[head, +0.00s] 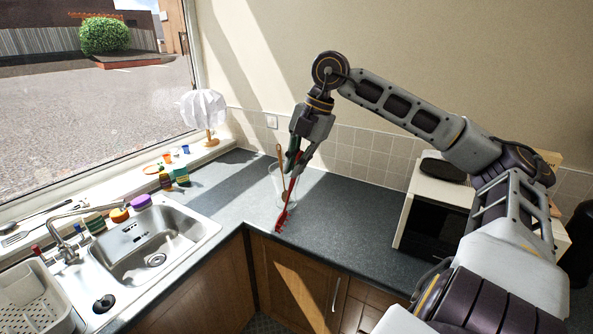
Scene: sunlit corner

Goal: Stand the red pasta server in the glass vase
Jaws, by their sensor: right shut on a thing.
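The red pasta server (288,198) hangs from my right gripper (296,161), which is shut on the upper part of its handle. Its toothed head points down, low over the counter in front of the vase. I cannot tell whether the head touches the counter. The clear glass vase (294,192) stands upright on the dark counter, partly hidden behind the server and the gripper. A wooden utensil (280,156) stands in the vase. The server appears outside the vase, crossing in front of it. My left gripper is not in view.
A microwave (434,222) stands to the right on the counter (345,225), with clear counter between it and the vase. A steel sink (150,245) is at left. A lamp (204,108) and several small items line the windowsill. The counter's front edge is close.

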